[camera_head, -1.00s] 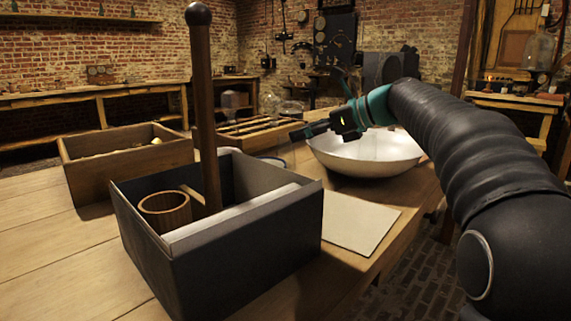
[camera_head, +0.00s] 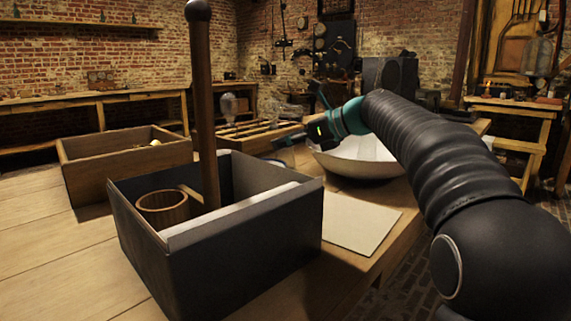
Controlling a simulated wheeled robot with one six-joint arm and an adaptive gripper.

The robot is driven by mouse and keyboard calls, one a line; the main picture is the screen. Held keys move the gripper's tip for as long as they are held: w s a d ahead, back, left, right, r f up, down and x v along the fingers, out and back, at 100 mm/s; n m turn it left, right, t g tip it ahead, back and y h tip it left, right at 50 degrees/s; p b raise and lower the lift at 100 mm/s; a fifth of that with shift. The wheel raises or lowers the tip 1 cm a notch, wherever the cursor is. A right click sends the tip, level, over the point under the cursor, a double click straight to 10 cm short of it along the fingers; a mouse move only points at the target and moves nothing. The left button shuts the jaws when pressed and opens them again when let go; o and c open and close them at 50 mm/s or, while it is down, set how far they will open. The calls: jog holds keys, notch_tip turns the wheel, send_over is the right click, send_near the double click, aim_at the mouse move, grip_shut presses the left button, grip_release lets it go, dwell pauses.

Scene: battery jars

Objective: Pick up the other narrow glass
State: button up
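No narrow glass shows clearly. A pale, glassy rounded shape (camera_head: 228,104) appears beyond the slatted wooden rack (camera_head: 262,126), just right of the wooden post; I cannot tell whether it is a narrow glass. A faint clear rim (camera_head: 272,161) shows low behind the dark box, mostly hidden. My gripper (camera_head: 281,141) is above the table, between the rack and the white bowl (camera_head: 358,160), pointing left. Its fingers are small, dark and seen from the side, so their opening and anything between them cannot be made out.
A dark open box (camera_head: 235,262) with a wooden cup (camera_head: 163,209) and a tall wooden post (camera_head: 203,110) stands in front. A wooden crate (camera_head: 85,178) is at left. A pale flat sheet (camera_head: 355,224) lies at right near the table edge.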

grip_shut()
